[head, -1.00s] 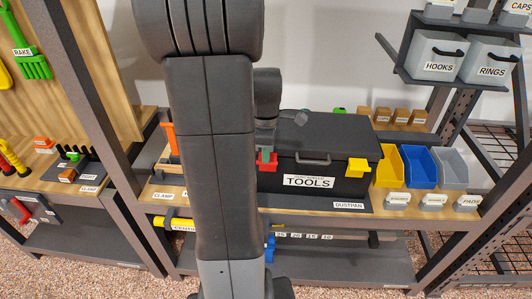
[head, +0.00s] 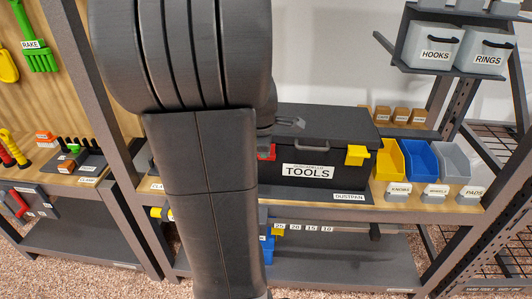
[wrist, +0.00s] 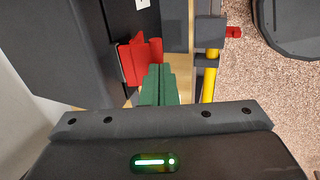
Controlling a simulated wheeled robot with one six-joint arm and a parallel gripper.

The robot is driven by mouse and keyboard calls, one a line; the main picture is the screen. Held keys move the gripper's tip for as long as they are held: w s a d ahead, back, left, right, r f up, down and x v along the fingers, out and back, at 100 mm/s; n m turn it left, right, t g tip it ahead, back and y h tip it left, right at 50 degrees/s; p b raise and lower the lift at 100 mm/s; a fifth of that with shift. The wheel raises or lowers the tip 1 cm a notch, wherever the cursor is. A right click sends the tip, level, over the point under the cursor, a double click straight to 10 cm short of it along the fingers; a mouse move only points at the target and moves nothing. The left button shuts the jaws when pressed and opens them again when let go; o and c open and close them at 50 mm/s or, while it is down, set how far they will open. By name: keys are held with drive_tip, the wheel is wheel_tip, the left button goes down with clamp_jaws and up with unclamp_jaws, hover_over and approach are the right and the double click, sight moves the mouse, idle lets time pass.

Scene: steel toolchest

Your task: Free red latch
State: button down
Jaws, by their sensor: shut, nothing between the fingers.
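The black toolchest (head: 325,155) with a TOOLS label stands on the wooden shelf. Its red latch (head: 268,152) shows only partly beside my arm in the head view. The red latch (wrist: 140,60) shows more fully in the wrist view, sticking out from the chest's dark side. A yellow latch (head: 357,155) sits on the right of the chest front. My gripper (wrist: 156,72) has green fingers shut together, empty, just beside the red latch. I cannot tell whether they touch it. My arm hides the gripper in the head view.
Yellow (head: 389,160), blue (head: 420,164) and grey (head: 454,164) bins stand right of the chest. A yellow bar (wrist: 209,85) runs along the right in the wrist view. A dark shelf post (head: 95,80) stands left of my arm.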

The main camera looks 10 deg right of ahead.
wheel_tip(320, 180, down, 6)
drive_tip(key=s+t+h+b, duration=0.1)
drive_tip(key=t+b, duration=0.5)
drive_tip(key=b, duration=1.2)
drive_tip(key=shift+s+a+h, duration=0.4)
drive_tip(key=shift+s, duration=0.4)
drive_tip(key=shift+w+r, duration=0.1)
drive_tip(key=shift+w+d+r+p, duration=0.15)
drive_tip(key=shift+w+r+p, duration=0.2)
drive_tip(key=shift+w+p, duration=0.15)
drive_tip(key=shift+s, duration=0.1)
